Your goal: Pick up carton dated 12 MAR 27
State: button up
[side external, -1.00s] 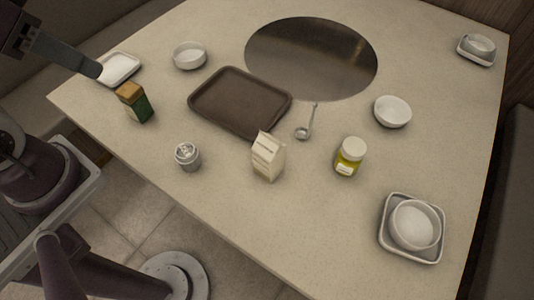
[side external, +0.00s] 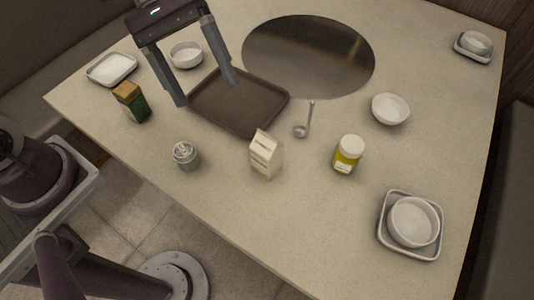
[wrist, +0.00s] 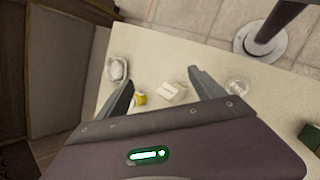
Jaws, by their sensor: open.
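A cream carton (side external: 265,157) stands upright on the table, in front of the brown tray. Dark lines of print show on it, but the date is too small to read. My gripper (side external: 210,93) is open and empty, above the tray's left side, up and to the left of the carton in the side external view. In the wrist view the carton (wrist: 172,92) shows between the two spread fingers of my gripper (wrist: 162,88), closer to the right-hand finger, and apart from both.
The brown tray (side external: 262,118) lies behind the carton. A silver-lidded jar (side external: 185,155) stands left of it, a yellow jar (side external: 347,154) right, a ladle (side external: 304,120) behind. A green box (side external: 131,103) and several white dishes stand farther out. Bare table lies in front of the carton.

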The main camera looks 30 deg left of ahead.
jog(key=w+d+f+n+h, duration=0.35)
jog(key=w+f+n, duration=0.2)
jog(key=f, duration=0.35)
jog(key=n+h, duration=0.3)
jog(key=n, duration=0.3)
send_near(277, 155)
jog(key=x, duration=0.3)
jog(key=shift+m+t, duration=0.25)
jog(key=shift+t, duration=0.15)
jog(key=x, duration=0.7)
jog(key=shift+s, duration=0.2)
grip_shut()
